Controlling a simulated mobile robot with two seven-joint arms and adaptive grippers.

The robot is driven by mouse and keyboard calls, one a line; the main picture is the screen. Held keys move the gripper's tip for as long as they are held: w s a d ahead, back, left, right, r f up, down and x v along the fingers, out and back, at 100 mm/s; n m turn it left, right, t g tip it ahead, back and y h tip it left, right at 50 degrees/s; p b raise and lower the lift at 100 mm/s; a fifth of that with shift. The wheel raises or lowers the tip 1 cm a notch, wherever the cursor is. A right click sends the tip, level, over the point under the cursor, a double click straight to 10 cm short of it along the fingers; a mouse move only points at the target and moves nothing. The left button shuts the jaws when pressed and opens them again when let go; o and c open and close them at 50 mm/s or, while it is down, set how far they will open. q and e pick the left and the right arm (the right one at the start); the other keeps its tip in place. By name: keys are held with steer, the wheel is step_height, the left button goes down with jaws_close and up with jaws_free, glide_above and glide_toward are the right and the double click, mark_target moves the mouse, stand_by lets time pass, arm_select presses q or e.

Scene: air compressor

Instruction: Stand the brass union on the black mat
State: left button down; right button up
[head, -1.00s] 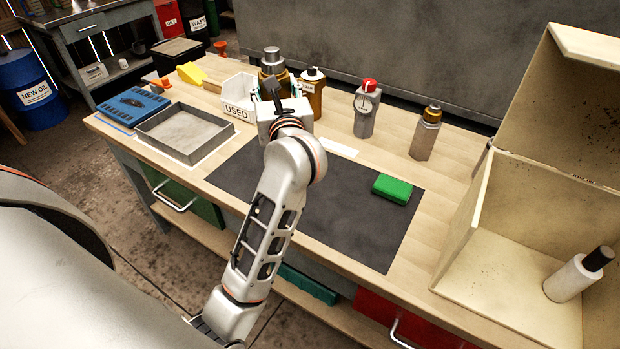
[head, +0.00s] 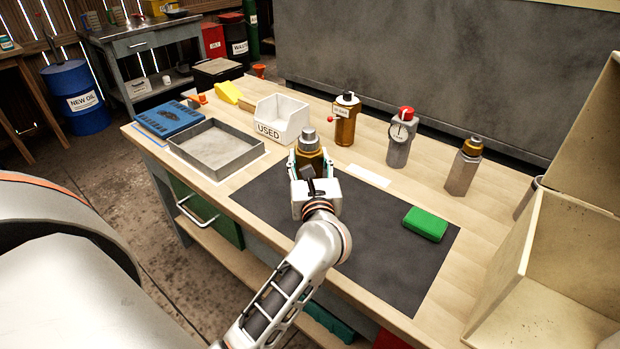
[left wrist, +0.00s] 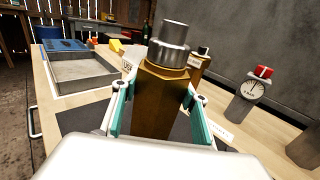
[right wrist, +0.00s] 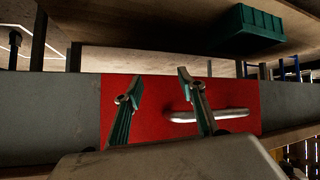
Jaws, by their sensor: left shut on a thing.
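The brass union (head: 308,151), a brass hex body with a steel collar and top, is upright in my left gripper (head: 312,168). In the left wrist view the union (left wrist: 162,100) stands between the two green-padded fingers, which are shut on its body. The union appears over the back left part of the black mat (head: 385,255). Its lower end is hidden, so I cannot tell whether it touches the mat. My right gripper (right wrist: 161,78) is open and empty in the right wrist view, in front of a red drawer.
A green block (head: 425,223) lies on the mat's right part. Behind are a white USED bin (head: 284,118), an amber bottle (head: 345,122), a gauge (head: 400,140) and another brass-topped fitting (head: 463,170). A grey tray (head: 216,148) is left. The mat's middle is clear.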

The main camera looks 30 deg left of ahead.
arm_select(q)
step_height(320, 180, down, 5)
steer(key=shift+r+b, duration=0.1)
steer(key=shift+b, duration=0.55)
steer(key=shift+f, duration=0.2)
arm_select(e)
steer(key=shift+s+d+f, duration=0.1)
steer(key=shift+s+f, duration=0.3)
steer(key=shift+f, duration=0.45)
arm_select(q)
steer(key=shift+f, duration=0.15)
steer(key=c, duration=1.6)
jaws_free()
steer(key=shift+f, duration=0.2)
steer(key=o, duration=0.4)
steer(key=shift+o, duration=0.2)
